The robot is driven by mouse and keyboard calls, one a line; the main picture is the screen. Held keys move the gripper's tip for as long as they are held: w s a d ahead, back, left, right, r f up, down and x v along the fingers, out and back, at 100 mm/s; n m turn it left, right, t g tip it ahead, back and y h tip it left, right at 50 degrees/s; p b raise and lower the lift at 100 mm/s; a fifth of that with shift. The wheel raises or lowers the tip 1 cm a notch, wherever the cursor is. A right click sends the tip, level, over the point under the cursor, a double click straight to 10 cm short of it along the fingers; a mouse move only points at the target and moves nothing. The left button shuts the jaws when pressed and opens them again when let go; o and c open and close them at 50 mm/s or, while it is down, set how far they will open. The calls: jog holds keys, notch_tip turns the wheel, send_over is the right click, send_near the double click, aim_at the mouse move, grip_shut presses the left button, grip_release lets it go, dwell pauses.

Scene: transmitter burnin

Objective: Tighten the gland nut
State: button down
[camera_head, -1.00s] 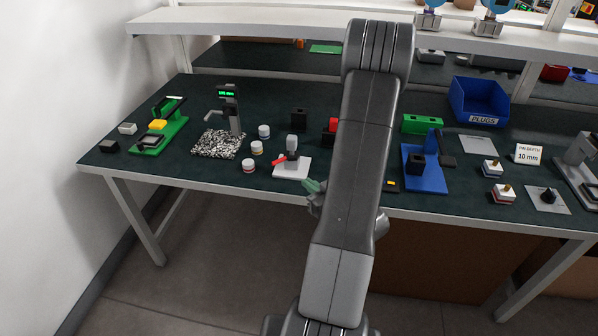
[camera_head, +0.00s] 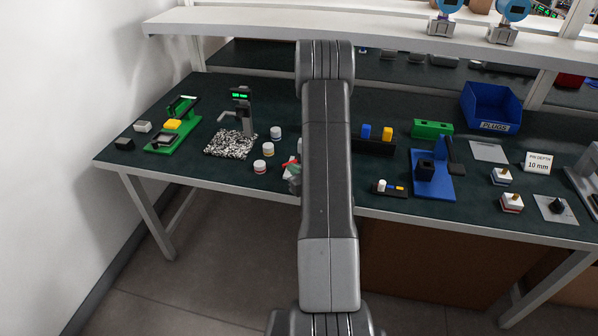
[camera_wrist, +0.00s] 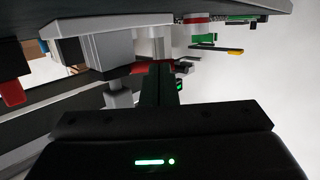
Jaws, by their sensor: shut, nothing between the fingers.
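A small fixture with a white base and a red lever (camera_head: 290,162) stands near the table's front edge. In the head view my arm hides most of it. In the wrist view a grey and white body (camera_wrist: 95,42) hangs from the top of the picture, with a red part (camera_wrist: 138,69) just beyond my fingertips. I cannot make out the gland nut clearly. My gripper (camera_wrist: 168,68) is shut and empty, its dark fingers together and pointing at the red part. I cannot tell whether they touch it. In the head view part of my gripper (camera_head: 296,182) shows left of my arm.
Several white-capped jars (camera_head: 267,149) and a speckled mat (camera_head: 230,144) with a stand lie to the left. A blue fixture (camera_head: 431,180), a black block holder (camera_head: 373,146) and a blue plugs bin (camera_head: 491,107) are to the right. A shelf (camera_head: 390,35) runs above the back.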

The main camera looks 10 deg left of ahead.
dwell(0.3)
jog(key=a+b, duration=0.1)
jog(key=b, duration=0.2)
jog(key=shift+w+f, duration=0.3)
jog(key=shift+w, duration=0.05)
jog(key=shift+r+b, duration=0.15)
jog(key=shift+b, duration=0.55)
jog(key=shift+a+r, duration=0.2)
jog(key=shift+r, duration=0.1)
